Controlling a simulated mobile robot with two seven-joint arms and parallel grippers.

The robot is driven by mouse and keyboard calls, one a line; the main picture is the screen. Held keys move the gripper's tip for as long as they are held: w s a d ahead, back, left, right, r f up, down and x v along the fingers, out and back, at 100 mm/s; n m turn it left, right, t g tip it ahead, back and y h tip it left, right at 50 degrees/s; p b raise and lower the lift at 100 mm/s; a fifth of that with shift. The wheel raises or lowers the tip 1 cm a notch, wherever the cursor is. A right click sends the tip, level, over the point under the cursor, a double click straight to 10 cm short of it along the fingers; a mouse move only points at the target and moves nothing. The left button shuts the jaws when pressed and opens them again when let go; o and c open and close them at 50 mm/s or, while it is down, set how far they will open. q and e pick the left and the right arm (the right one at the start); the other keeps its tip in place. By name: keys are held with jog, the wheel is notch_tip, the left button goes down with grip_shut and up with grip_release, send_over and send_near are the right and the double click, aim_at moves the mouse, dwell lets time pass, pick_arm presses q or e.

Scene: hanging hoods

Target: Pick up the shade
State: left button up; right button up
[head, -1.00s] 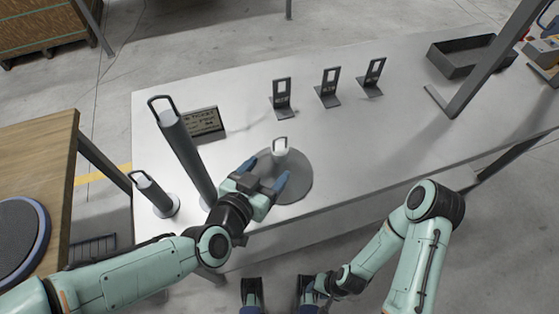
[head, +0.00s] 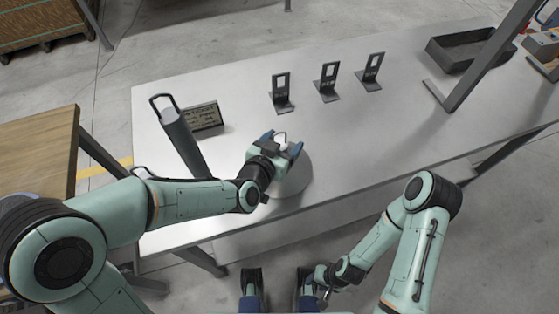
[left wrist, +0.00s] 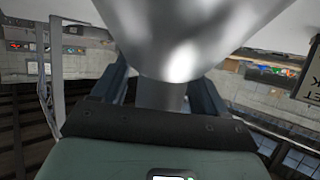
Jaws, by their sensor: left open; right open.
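The shade (head: 298,178) is a grey cone with a pale neck and a small loop on top, standing on the light table. My left gripper (head: 283,144) is at its neck, with the blue fingers open on either side. My gripper and forearm hide part of the shade. In the left wrist view the shade's wide glossy body (left wrist: 190,35) fills the top centre, and its narrower neck (left wrist: 160,96) lies between the dark fingers. I cannot tell whether the fingers touch it. My right gripper (head: 320,284) is low, off the table's front edge, open and holding nothing visible.
A tall grey cylinder with a loop handle (head: 182,140) stands left of the shade, before a dark sign (head: 206,117). Three upright brackets (head: 328,84) stand behind. A dark tray (head: 460,50) and a post are at the right. The table's middle right is clear.

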pick_arm(q)
grip_shut()
